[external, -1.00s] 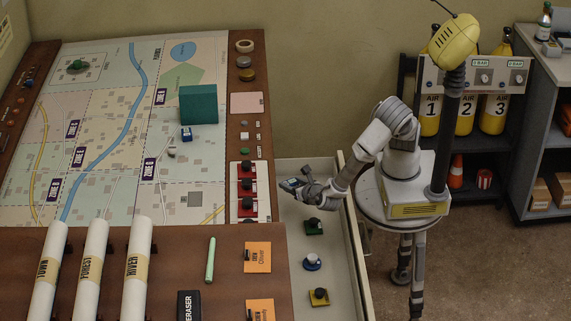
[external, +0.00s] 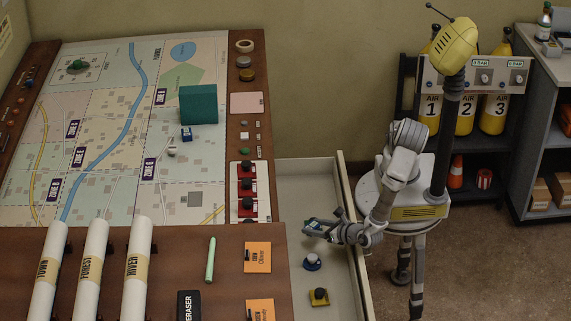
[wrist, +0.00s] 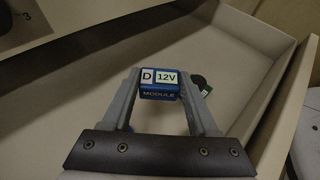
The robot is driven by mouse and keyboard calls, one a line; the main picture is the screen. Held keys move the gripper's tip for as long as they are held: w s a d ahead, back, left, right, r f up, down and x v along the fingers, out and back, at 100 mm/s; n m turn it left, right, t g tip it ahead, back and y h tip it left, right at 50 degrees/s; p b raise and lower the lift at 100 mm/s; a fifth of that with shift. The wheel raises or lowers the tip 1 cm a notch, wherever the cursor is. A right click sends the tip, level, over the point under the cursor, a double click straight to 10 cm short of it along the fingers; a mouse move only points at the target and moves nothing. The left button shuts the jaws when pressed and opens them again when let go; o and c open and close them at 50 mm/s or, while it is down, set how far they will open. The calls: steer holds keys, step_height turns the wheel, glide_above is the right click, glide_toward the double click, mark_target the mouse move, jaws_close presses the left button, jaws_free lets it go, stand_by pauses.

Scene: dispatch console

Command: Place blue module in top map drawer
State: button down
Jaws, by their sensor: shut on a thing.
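The blue module (wrist: 158,92), with a white face reading D 12V, sits between the two fingers of my gripper (wrist: 160,88) in the wrist view. My gripper (external: 312,228) is shut on it. In the external view the gripper is over the open pale drawer (external: 308,177) at the right side of the map table; the module is small and partly hidden there. I cannot tell whether it touches the drawer floor. A green module with a black knob (wrist: 198,83) shows just behind the right finger in the wrist view.
The drawer's far end is bare. Another small blue block (external: 186,134) and a teal box (external: 198,105) stand on the map. The drawer's right wall (external: 352,230) is beside my arm.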

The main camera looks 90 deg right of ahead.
steer(key=shift+f, duration=0.7)
steer(key=shift+f, duration=0.1)
steer(key=shift+f+b, duration=0.3)
steer(key=shift+f, duration=0.1)
steer(key=shift+f, duration=0.1)
steer(key=shift+c, duration=0.9)
jaws_free()
